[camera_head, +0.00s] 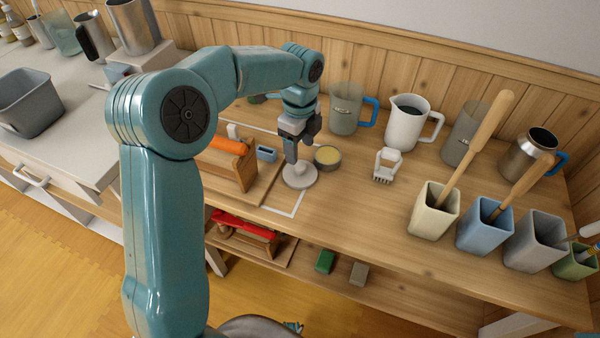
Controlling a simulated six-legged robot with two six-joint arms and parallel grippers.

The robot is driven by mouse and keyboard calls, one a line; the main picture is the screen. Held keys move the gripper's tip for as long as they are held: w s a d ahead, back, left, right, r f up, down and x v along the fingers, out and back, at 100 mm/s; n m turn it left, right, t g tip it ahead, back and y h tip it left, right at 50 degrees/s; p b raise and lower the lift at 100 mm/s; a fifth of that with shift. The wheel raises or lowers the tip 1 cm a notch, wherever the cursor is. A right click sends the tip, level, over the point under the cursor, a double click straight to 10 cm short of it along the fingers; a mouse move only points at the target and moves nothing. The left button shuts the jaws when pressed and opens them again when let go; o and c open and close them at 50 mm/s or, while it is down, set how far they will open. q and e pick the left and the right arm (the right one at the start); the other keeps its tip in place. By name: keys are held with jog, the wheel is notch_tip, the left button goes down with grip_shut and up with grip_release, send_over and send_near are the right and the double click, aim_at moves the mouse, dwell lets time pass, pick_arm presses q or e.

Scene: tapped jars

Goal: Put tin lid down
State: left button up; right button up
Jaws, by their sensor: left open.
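The pale tin lid (299,178), a round disc with a knob on top, appears to lie flat on the wooden worktop. The open round tin (327,163) with yellow contents stands just behind and to the right of it. My left gripper (294,158) points down directly above the lid. It is open, with its fingertips close to the knob; I cannot tell whether they touch it. My arm hides part of the worktop behind it. My right gripper is not in view.
A white brush-like tool (386,166) lies to the right. Jugs (404,125) line the back, and square pots (434,212) stand at right. The front middle is clear.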

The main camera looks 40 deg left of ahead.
aim_at(300, 166)
pick_arm(q)
jog(key=shift+w+f, duration=0.1)
jog(key=shift+f, duration=0.35)
jog(key=f, duration=0.4)
jog(key=shift+s+d+f, duration=0.15)
jog(key=shift+s+d, duration=0.1)
jog(key=shift+s, duration=0.1)
jog(key=shift+w+f, duration=0.15)
jog(key=shift+f, duration=0.05)
jog(key=shift+r, duration=0.1)
grip_shut()
